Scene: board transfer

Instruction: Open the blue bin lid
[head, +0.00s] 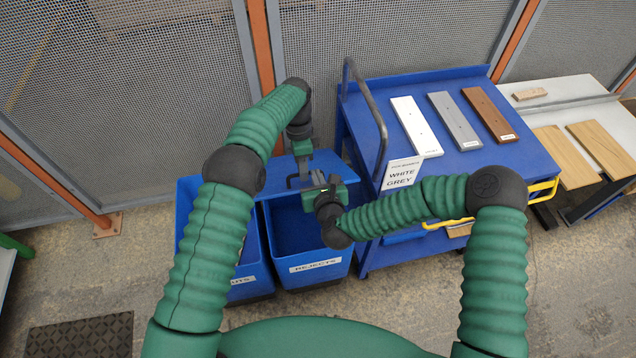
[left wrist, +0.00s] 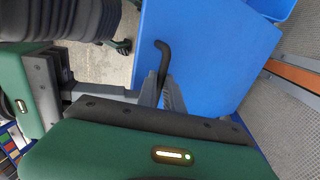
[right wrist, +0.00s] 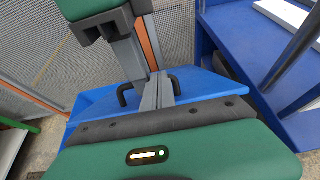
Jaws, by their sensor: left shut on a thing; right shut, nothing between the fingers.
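The blue lid (head: 272,182) lies over the back part of the right bin (head: 285,265), labelled REJECTS, whose dark interior shows in front of it. The lid also shows in the left wrist view (left wrist: 210,50) and in the right wrist view (right wrist: 200,82). Its black handle (left wrist: 164,60) stands up from the lid and also shows in the right wrist view (right wrist: 123,92). My left gripper (head: 303,176) comes from above and is shut on the handle. My right gripper (head: 315,178) is shut and empty close beside it, over the lid; its fingertips partly hide the handle.
A second blue bin (head: 240,290), its label partly hidden, stands at the left. A blue cart (head: 370,85) with white, grey and brown boards stands close at the right, with a sign and upright rail. A mesh fence (head: 180,90) closes the back.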

